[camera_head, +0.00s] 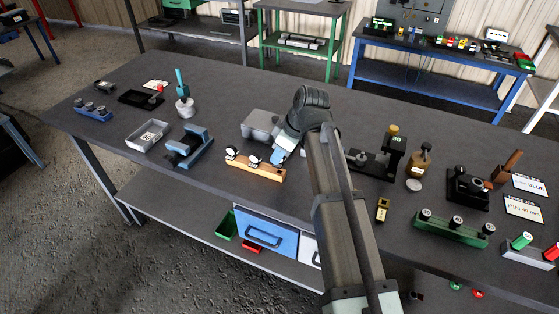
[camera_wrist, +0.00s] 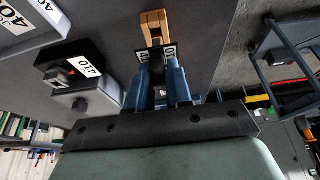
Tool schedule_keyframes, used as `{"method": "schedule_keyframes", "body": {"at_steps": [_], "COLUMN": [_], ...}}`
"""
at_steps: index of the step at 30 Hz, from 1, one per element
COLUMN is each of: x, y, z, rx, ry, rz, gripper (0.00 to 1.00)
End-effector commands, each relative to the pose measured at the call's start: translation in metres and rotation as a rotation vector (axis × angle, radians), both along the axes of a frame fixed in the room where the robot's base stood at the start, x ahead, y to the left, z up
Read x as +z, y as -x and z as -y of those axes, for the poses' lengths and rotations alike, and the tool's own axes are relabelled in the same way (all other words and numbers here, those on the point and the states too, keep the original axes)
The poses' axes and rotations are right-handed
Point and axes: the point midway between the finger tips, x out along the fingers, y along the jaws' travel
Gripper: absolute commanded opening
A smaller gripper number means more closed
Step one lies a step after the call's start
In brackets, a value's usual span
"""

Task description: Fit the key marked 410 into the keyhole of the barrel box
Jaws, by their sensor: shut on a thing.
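The key's shaft is hidden. In the head view my gripper (camera_head: 280,157) is at the right end of the wooden rack (camera_head: 265,173); I cannot tell if the key still touches the rack. The wooden piece also shows just beyond the fingertips in the wrist view (camera_wrist: 153,20). A black block labelled 410 (camera_wrist: 85,52) with a grey box (camera_wrist: 90,103) beside it looks like the barrel box; its keyhole is not clear.
Two round black-and-white pieces (camera_head: 253,162) remain on the rack. A grey box (camera_head: 262,122) stands close behind it. A blue vise-like block (camera_head: 190,148) and a grey tray (camera_head: 148,136) stand to the left. A black fixture (camera_head: 372,163) stands right of my arm.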

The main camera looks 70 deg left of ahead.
Motion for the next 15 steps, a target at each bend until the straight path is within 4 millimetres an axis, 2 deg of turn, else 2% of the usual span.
{"method": "schedule_keyframes", "body": {"at_steps": [3, 7, 15], "x": [0.022, 0.041, 0.063], "y": [0.000, 0.000, -0.006], "z": [-0.001, -0.001, 0.001], "rx": [0.000, 0.000, -0.007], "ry": [-0.001, -0.001, 0.001], "rz": [0.000, 0.001, 0.000], "gripper": [0.00, 0.00, 0.00]}}
